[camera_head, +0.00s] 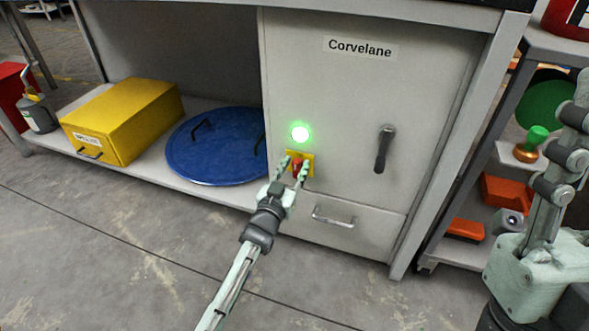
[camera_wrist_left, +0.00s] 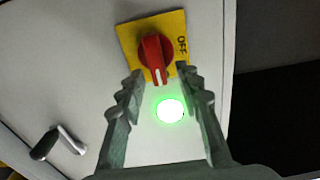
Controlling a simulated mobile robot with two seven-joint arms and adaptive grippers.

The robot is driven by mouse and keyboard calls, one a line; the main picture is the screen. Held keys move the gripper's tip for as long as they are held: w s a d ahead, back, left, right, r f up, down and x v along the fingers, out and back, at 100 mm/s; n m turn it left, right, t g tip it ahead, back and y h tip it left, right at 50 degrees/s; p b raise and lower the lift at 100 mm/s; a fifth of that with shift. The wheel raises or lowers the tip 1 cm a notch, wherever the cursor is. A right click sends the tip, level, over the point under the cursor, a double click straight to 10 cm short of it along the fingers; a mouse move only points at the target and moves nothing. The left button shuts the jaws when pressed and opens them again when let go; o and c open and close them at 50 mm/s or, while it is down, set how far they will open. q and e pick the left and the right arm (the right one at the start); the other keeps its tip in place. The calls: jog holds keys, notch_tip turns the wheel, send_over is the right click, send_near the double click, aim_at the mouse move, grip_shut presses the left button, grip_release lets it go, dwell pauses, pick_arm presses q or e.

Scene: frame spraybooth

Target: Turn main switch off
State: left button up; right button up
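The main switch is a red rotary knob (camera_wrist_left: 154,55) on a yellow plate (camera_wrist_left: 128,37) marked OFF, on the white Corvelane cabinet. The OFF lettering is at the plate's right side in the left wrist view. The knob's white mark points toward a lit green lamp (camera_wrist_left: 170,110). The lamp also shows above the switch in the head view (camera_head: 300,132). My left gripper (camera_head: 297,167) is open at the switch, one finger on each side of the knob. I cannot tell whether the fingers touch it. My right arm is at the right edge; its gripper is out of view.
The cabinet has a dark lever handle (camera_head: 384,148) right of the switch and a drawer handle (camera_head: 333,217) below. A yellow box (camera_head: 135,112) and a blue round lid (camera_head: 215,150) lie on the shelf at left. A shelf rack (camera_head: 480,150) stands at right.

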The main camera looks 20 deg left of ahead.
pick_arm(q)
jog(key=shift+c, duration=0.2)
grip_shut()
